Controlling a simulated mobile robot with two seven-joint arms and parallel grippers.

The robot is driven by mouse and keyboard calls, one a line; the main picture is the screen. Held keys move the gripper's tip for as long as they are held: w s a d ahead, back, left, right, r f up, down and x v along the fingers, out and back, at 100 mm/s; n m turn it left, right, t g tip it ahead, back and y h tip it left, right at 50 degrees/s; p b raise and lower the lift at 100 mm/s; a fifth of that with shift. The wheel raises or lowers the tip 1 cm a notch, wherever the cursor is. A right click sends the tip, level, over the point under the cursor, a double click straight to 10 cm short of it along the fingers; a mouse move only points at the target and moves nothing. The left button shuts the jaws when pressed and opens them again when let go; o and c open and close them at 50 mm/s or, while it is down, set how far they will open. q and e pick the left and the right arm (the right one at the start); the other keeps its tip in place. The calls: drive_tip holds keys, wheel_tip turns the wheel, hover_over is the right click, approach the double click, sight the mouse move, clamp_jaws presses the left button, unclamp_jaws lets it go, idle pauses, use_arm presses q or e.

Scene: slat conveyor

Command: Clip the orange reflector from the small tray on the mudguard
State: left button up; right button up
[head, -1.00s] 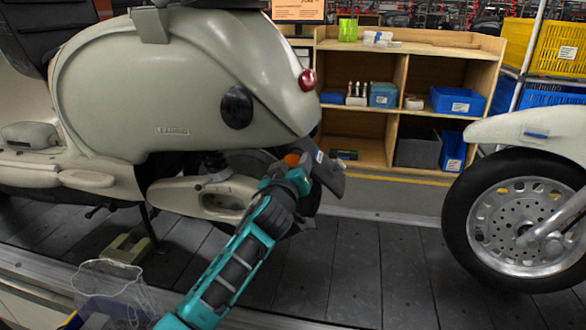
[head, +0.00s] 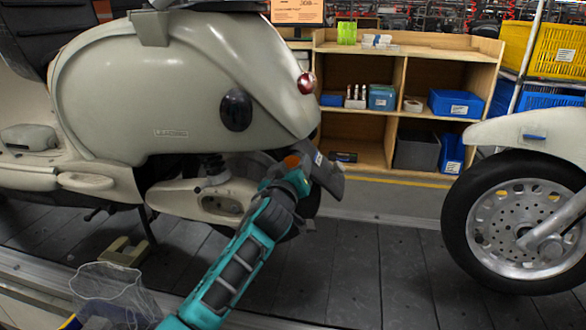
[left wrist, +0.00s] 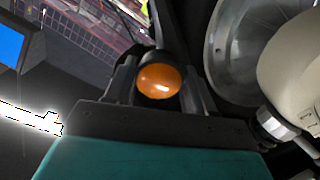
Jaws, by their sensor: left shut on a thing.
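The orange reflector (left wrist: 159,81) sits between the two dark fingers of my left gripper (left wrist: 163,78) in the left wrist view, its rounded face to the camera. The gripper is shut on it. In the head view, the reflector (head: 291,161) is a small orange spot at the end of my teal left arm, below the tail of the cream scooter (head: 190,85). A dark grey flat part (head: 328,176) lies just right of it; I cannot tell whether they touch. A cream mudguard (head: 535,130) covers the wheel at the right, well apart from my gripper. I cannot make out the small tray.
A wooden shelf (head: 405,50) with blue and grey boxes stands behind. Yellow and blue crates (head: 556,50) are at the upper right. A clear mesh-like container (head: 108,285) is at the lower left. The dark slat floor (head: 395,270) between scooter and right wheel is clear.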

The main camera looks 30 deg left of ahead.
use_arm(q)
drive_tip(key=o, duration=1.1)
drive_tip(key=p+v, duration=0.2)
drive_tip(key=v, duration=1.1)
use_arm(e)
drive_tip(key=shift+d+r, duration=0.2)
drive_tip(key=shift+r, duration=0.6)
use_arm(q)
drive_tip(key=s+d+f+m+g+h, duration=0.35)
drive_tip(key=s+d+f+m, duration=0.2)
drive_tip(key=s+f, duration=0.4)
drive_tip(key=s+d+f+m+g+h, duration=0.3)
drive_tip(key=s+d+f+m+h, duration=0.15)
drive_tip(key=s+d+f, duration=0.5)
drive_tip(key=a+r+y+p, duration=0.1)
drive_tip(key=a+r+p, duration=0.5)
drive_tip(key=p, duration=1.2)
wheel_tip(320, 180, up, 5)
drive_tip(key=shift+s+f+m, duration=0.15)
drive_tip(key=shift+s+m, duration=0.15)
drive_tip(key=shift+m, duration=0.1)
use_arm(e)
drive_tip(key=s+d+r+h, duration=0.1)
drive_tip(key=s+d+r, duration=0.1)
drive_tip(key=r, duration=1)
drive_tip(key=shift+d+r, duration=0.25)
drive_tip(key=shift+d, duration=0.5)
